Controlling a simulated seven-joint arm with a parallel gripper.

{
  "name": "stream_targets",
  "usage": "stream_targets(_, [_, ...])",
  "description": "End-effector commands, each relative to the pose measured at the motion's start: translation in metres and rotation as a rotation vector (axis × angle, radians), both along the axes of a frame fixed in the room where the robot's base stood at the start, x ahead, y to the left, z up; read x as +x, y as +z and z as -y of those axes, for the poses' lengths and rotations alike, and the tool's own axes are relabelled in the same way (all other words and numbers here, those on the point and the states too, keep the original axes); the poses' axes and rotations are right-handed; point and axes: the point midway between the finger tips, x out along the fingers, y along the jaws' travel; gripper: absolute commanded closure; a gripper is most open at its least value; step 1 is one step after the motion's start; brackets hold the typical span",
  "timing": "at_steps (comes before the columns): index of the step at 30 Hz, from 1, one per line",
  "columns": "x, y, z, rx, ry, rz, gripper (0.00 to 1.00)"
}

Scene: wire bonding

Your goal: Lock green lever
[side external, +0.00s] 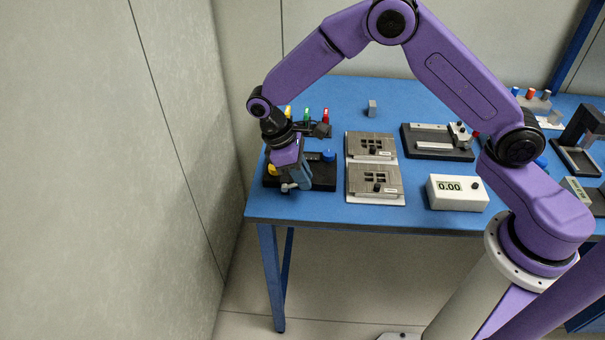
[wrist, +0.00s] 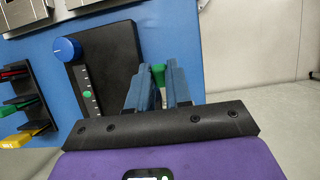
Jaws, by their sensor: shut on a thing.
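In the side external view my gripper (side external: 292,185) points down at the left part of the black base (side external: 322,178).
A rack with red, green and yellow handled items (side external: 306,116) stands behind the base. Two grey fixtures (side external: 372,182) are to its right, then a white meter reading 0.00 (side external: 457,192). The blue table's (side external: 260,207) left edge is close to my gripper.

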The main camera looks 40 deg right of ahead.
Motion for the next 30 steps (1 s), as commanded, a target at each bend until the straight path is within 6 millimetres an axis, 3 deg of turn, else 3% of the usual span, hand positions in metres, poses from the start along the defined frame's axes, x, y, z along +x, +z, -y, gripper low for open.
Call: stream_targets(30, [-0.011,-0.022,0.011,0.331,-0.001,0.332,1.00])
